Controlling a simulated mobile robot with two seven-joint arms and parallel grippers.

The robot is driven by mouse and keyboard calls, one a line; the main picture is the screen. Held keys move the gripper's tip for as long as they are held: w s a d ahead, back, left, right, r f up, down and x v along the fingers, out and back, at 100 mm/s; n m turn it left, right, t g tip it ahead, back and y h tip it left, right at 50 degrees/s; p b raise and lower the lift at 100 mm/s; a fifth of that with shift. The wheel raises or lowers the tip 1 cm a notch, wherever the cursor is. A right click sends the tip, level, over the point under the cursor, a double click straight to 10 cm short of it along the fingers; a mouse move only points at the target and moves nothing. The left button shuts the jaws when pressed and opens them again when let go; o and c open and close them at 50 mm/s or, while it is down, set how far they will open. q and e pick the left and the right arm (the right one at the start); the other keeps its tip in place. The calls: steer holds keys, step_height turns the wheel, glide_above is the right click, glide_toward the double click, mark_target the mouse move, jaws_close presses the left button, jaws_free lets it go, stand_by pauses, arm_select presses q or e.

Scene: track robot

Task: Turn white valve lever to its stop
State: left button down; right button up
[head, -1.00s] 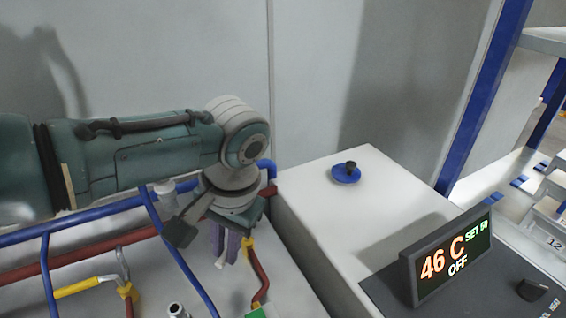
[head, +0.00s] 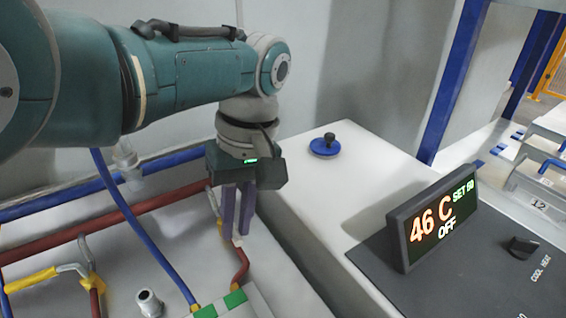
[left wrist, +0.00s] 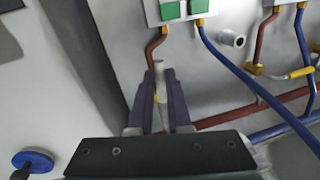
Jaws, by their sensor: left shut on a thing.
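The white valve lever (left wrist: 160,78) shows between the purple fingers in the left wrist view. Its pale end also peeks out below the fingertips in the head view (head: 237,241). My left gripper (head: 237,230) points down and is shut on the lever; it also shows in the left wrist view (left wrist: 160,82). The fingers and gripper body hide most of the lever and its valve body. A red pipe (head: 241,265) runs from beside the lever to a white block with green squares (head: 234,299). My right gripper is not in view.
A valve with a yellow handle (head: 30,280) stands on the left, near blue pipes (head: 135,225). A metal stub (head: 149,303) stands between. To the right are a white cabinet with a blue lid (head: 325,147) and a display (head: 433,222) reading 46 C, OFF.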

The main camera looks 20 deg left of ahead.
arm_select(q)
steer(key=shift+w+d+n+b, duration=0.2)
steer(key=shift+n+b, duration=0.1)
steer(key=shift+n, duration=0.1)
steer(key=shift+a, duration=0.1)
steer(key=c, duration=0.8)
jaws_free()
steer(key=shift+c, duration=0.2)
step_height(320, 180, up, 10)
steer(key=w+d+p, duration=0.1)
steer(key=p, duration=0.2)
steer(key=shift+w+d, duration=0.15)
steer(key=shift+w, duration=0.05)
steer(key=shift+f, duration=0.2)
